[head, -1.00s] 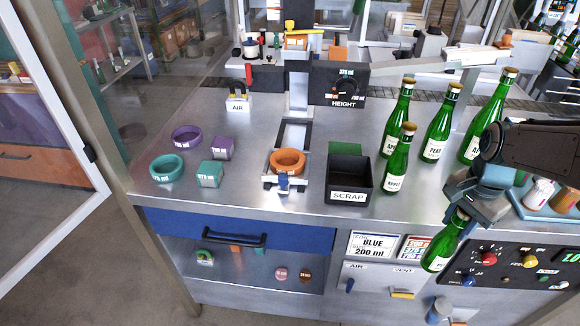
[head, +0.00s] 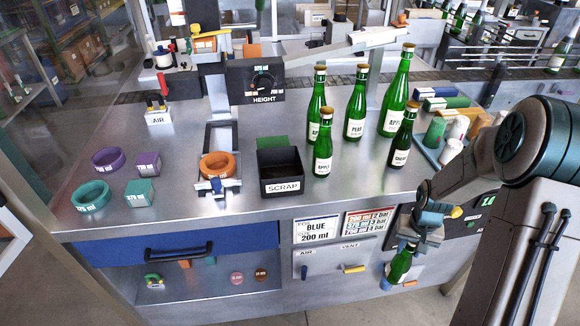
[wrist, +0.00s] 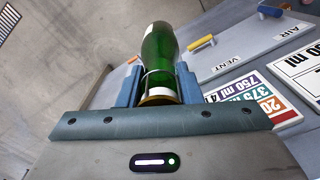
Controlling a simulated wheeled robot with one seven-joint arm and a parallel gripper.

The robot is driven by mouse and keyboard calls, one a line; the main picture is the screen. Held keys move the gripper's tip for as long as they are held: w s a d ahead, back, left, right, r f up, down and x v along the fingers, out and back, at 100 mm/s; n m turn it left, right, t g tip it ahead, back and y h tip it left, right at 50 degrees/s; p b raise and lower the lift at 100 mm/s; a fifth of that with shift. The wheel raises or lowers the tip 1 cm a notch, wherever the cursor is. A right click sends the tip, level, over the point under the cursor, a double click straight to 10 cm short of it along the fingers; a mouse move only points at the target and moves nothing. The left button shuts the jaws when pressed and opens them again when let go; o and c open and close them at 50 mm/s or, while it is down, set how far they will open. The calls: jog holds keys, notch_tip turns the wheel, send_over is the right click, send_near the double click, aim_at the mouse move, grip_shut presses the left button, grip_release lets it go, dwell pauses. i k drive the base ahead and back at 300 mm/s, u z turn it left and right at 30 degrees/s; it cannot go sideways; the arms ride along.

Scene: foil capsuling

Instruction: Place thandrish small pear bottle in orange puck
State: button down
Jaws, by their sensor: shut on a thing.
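My gripper (head: 411,240) is shut on a small green bottle (head: 398,266), holding it near its capped top. The bottle hangs slightly tilted in front of the bench's front panel, below the bench top. Its label is too small to read. In the wrist view the green bottle (wrist: 160,55) sits between the two blue fingers, its body pointing away from my gripper (wrist: 157,88). The orange puck (head: 217,166) sits on a slide on the bench top, left of the scrap bin. It looks empty and is well to the left of my gripper.
The black scrap bin (head: 281,173) stands beside the slide. Several bottles, including a pear bottle (head: 356,105) and a dark one (head: 402,140), stand right of it. Purple (head: 109,161) and teal (head: 91,196) rings lie at left. The height post (head: 215,85) rises behind the slide.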

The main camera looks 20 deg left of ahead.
aim_at(219, 168)
jog(key=u, duration=2)
jog(key=k, duration=0.6)
jog(key=z, duration=0.35)
jog(key=i, duration=0.3)
